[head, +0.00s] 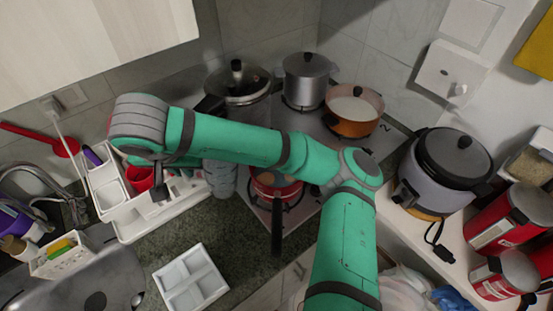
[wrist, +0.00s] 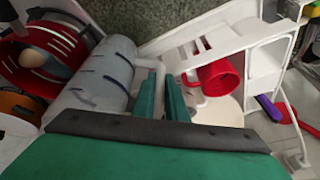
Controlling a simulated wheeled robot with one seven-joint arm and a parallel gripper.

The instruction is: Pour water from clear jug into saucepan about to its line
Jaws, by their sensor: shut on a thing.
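The clear jug (wrist: 97,78) is grey and see-through with dark marks on its side. It also shows in the head view (head: 221,178), partly behind my arm. My gripper (wrist: 163,82) is shut on the jug's handle. I cannot tell the jug's exact tilt or its water level. The red saucepan (wrist: 52,40) is just beside the jug in the wrist view, with a pale round thing inside. In the head view the saucepan (head: 262,189) sits on the front of the stove, its black handle pointing forward. My arm hides part of it, and I cannot make out its line.
A large lidded pot (head: 238,83), a grey pot (head: 304,78) and an orange pot (head: 352,126) stand at the back. A white rack (head: 128,228) holding a red cup (head: 138,178) is at left. A white divided tray (head: 190,278) is in front, and a rice cooker (head: 432,190) at right.

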